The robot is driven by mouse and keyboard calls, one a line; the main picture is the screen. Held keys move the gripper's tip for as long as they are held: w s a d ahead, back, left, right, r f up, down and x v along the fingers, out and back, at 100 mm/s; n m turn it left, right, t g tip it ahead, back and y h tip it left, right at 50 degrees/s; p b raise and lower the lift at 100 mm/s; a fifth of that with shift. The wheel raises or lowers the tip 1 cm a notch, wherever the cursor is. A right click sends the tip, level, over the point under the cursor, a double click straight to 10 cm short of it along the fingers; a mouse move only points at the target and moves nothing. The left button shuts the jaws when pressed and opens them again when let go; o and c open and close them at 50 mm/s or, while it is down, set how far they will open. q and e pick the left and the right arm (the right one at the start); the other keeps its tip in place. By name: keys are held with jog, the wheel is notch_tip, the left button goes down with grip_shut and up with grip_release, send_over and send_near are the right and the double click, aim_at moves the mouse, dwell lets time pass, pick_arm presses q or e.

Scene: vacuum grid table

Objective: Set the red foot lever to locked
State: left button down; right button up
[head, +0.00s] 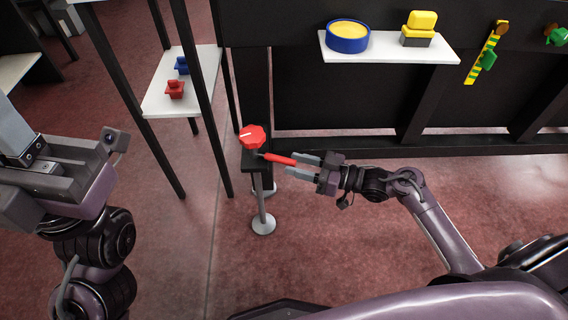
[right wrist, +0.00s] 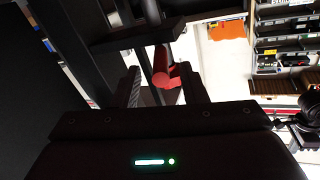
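The red foot lever (head: 279,159) is a short red bar that sticks out to the right from a small black stand with thin metal legs. A red octagonal knob (head: 252,136) with a white mark sits on top of the stand. My right gripper (head: 294,164) is open, its two fingers on either side of the lever's free end. In the right wrist view, the red lever (right wrist: 165,77) shows between the fingers, with a gap at least on its left side; contact on the right is unclear. My left gripper (head: 15,135) is at the left edge, partly cut off, its opening unclear.
A white shelf (head: 395,58) holds a blue-yellow bowl (head: 348,37) and a yellow block (head: 421,24). A rack (head: 154,102) at left holds a red (head: 175,89) and a blue piece (head: 182,65). Dark frame posts stand close behind the stand. Floor in front is clear.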

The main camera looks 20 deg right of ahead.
aim_at(286, 162)
jog(key=shift+b+x, duration=0.35)
jog(key=shift+x, duration=1.45)
jog(key=shift+r, duration=0.1)
jog(key=shift+c, duration=0.2)
grip_shut()
